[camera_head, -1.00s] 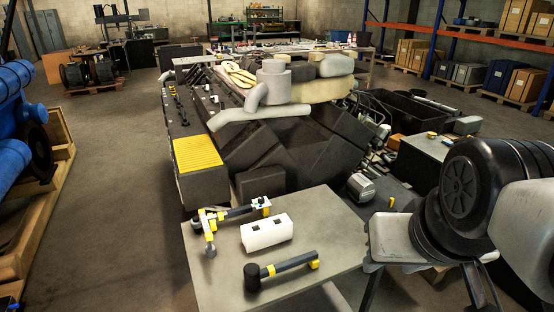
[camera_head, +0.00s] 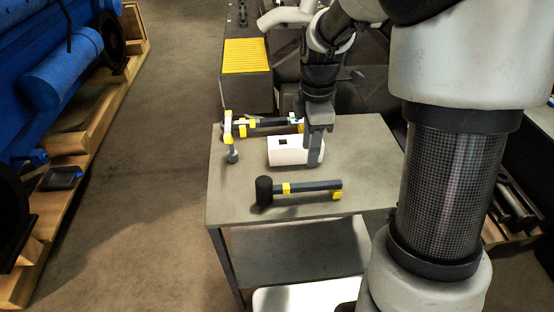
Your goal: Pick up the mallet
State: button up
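The mallet (camera_head: 308,187) lies flat on the near part of a grey table. It has a black head (camera_head: 264,190) at the left, a dark handle and yellow bands, one at the handle's right end. My gripper (camera_head: 315,160) hangs from above, pointing down just behind the mallet's handle, beside the right part of a white block. It is apart from the mallet in the picture. Only one finger shows clearly, so its opening cannot be told.
The white block (camera_head: 284,151) stands on the grey table (camera_head: 235,205) behind the mallet. A tool with yellow and dark parts (camera_head: 229,135) lies at the table's back left. The table's left and front parts are clear. Blue machinery (camera_head: 60,80) on a wooden pallet stands at the left.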

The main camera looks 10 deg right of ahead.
send_near(305, 184)
jog(key=f, duration=0.5)
jog(key=shift+s+f, duration=0.2)
jog(key=shift+s, duration=0.15)
jog(key=shift+w+f+b, duration=0.15)
jog(key=shift+f, duration=1.3)
jog(key=shift+w+f+b, duration=0.15)
jog(key=shift+f, duration=1.3)
jog(key=shift+c, duration=0.4)
grip_shut()
